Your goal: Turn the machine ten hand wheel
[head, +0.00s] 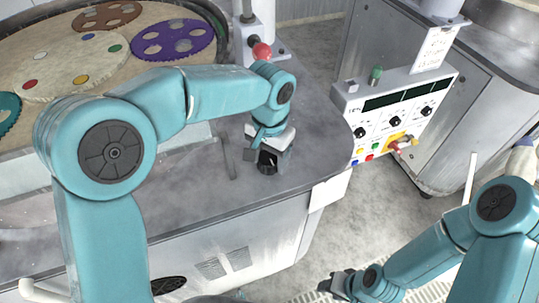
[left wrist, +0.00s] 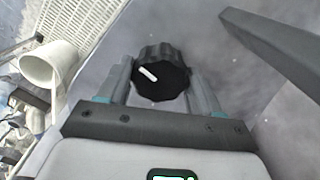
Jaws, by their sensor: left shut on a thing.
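The hand wheel (left wrist: 160,72) is a black knob with scalloped sides and a white mark on its face. In the left wrist view it sits between the two grey fingers of my left gripper (left wrist: 161,88), which is shut on it. In the head view the dark hand wheel (head: 267,165) stands on the grey machine top near its front edge, partly hidden by my left gripper (head: 266,155). The white mark points up and left in the left wrist view. My right gripper (head: 338,285) is low at the bottom, away from the wheel; its fingers are too small to judge.
A control box (head: 395,110) with dials and buttons is right of the wheel. A red ball-topped lever (head: 261,51) stands behind it. The platen with colored carriers (head: 108,55) is at upper left. A white cup (left wrist: 45,66) shows in the left wrist view.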

